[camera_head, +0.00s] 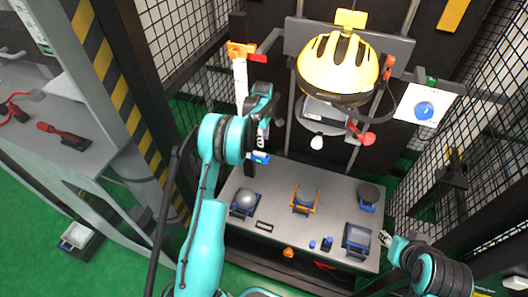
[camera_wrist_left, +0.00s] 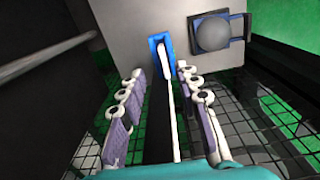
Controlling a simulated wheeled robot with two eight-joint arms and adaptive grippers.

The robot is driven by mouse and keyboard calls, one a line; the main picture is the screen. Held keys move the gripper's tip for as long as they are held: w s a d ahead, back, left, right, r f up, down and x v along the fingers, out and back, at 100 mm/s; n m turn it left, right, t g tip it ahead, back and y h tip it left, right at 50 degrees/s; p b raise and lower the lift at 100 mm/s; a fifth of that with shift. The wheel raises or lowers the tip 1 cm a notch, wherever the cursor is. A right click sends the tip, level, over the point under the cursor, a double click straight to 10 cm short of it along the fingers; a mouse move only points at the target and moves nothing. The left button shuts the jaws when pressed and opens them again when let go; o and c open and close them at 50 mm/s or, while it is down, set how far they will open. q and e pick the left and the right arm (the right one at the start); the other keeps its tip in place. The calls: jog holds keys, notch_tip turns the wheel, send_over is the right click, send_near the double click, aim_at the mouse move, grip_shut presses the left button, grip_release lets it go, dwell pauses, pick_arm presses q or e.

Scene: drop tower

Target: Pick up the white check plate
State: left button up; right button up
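The white check plate (camera_wrist_left: 169,75) appears in the left wrist view as a thin, upright white strip seen nearly edge-on. Its far end sits in a blue holder (camera_wrist_left: 155,47) at the table edge. My left gripper (camera_wrist_left: 160,72) is open, with one finger on each side of the strip and visible gaps between. In the head view my left gripper (camera_head: 262,138) points down above the blue holder (camera_head: 260,158); the plate is mostly hidden there by the gripper. My right gripper (camera_head: 386,239) is at the table's right edge, too small to tell if open.
A grey table (camera_head: 278,232) holds several fixtures, including a grey dome on a blue base (camera_head: 244,200) and an orange-framed one (camera_head: 305,197). A yellow helmet (camera_head: 338,65) hangs on the tower behind. A white panel with a blue ball (camera_head: 424,106) is at right. Mesh fences flank the space.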

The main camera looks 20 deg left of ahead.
aim_at(259, 155)
pick_arm(q)
jog(key=shift+w+a+f, duration=0.1)
jog(key=shift+a+f, duration=0.05)
jog(key=shift+f, duration=0.6)
jog(key=f+b, duration=0.1)
jog(key=f, duration=0.2)
jog(key=f+b, duration=0.1)
jog(key=f, duration=0.3)
jog(key=shift+s+f+b, duration=0.2)
jog(key=shift+f+b, duration=0.1)
jog(key=shift+b, duration=0.1)
jog(key=shift+r, duration=0.1)
grip_shut()
